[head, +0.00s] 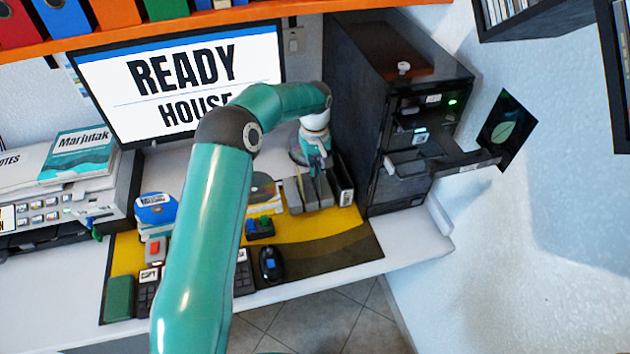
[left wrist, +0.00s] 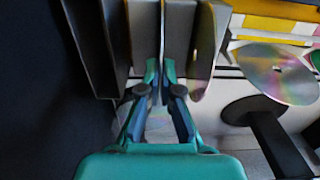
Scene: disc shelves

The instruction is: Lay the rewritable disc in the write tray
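My left gripper (head: 316,150) points down into a grey slotted disc rack (head: 310,190) on the desk. In the left wrist view its fingertips (left wrist: 160,72) are close together between the rack's upright dividers (left wrist: 178,40). Whether a thin disc is pinched between them is unclear. A disc stands on edge in a slot (left wrist: 202,55) to their right. The black drive tower (head: 350,100) stands right of the rack. A dark tray (head: 465,160) sticks out of its front to the right. Which disc is the rewritable one cannot be told. My right gripper is not in view.
A shiny disc (left wrist: 278,72) lies flat beside the rack. The monitor (head: 185,80) stands behind my left arm. A wall is at the right.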

